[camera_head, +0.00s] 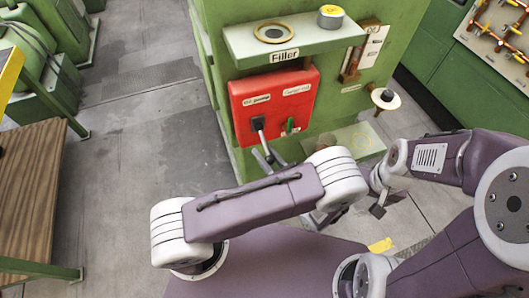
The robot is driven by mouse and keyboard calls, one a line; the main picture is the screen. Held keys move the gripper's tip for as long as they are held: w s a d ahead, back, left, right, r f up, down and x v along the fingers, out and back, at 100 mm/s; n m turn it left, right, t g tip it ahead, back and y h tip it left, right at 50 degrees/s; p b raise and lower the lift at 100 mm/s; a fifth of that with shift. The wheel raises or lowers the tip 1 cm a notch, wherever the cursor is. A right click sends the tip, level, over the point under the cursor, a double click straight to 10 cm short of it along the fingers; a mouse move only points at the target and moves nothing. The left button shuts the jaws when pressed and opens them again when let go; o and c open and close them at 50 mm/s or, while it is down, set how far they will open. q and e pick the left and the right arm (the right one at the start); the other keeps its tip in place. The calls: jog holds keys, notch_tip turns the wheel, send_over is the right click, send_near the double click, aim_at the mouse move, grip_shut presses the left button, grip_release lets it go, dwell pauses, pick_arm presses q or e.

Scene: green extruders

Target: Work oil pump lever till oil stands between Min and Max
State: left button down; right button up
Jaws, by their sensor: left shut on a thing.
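A red box (285,88) with two small labels is fixed to the green machine. A grey handle (259,124) sticks out from a black mount on its lower left. My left gripper (264,150) is at this handle, shut on its lower end, partly hidden by my arm. A brown gauge (350,66) beside a white label plate (373,50) is on the right of the machine; its oil level is too small to read. A black knob on a pale disc (386,97) sits below it. My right gripper (378,207) is low on the right, away from the machine, its jaws unclear.
A green shelf marked Filler (284,56) holds a ringed opening (274,32) and a yellow-topped tin (330,16). A green switch (290,125) is beside the handle. A lower ledge (350,141) juts out. A wooden table (30,190) stands left; the floor between is clear.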

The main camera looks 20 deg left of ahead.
aim_at(265, 143)
dwell(0.4)
pick_arm(q)
jog(key=r+g+h+p, duration=0.1)
jog(key=r+p, duration=0.1)
jog(key=p, duration=0.3)
jog(key=r+m+g+h+p, duration=0.1)
jog(key=r+g+h+p, duration=0.1)
jog(key=p, duration=0.3)
jog(key=s+r+g+h+p, duration=0.1)
jog(key=r+g+h+p, duration=0.1)
jog(key=p, duration=0.3)
jog(key=shift+d, duration=0.3)
jog(key=shift+r+m+g+h+p, duration=0.2)
jog(key=shift+m+g+h+p, duration=0.1)
jog(key=shift+g+p, duration=0.25)
jog(key=shift+w+r+p, duration=0.1)
jog(key=shift+r+p, duration=0.1)
jog(key=shift+p, duration=0.1)
jog(key=shift+a+r, duration=0.1)
jog(key=c, duration=1.1)
grip_release()
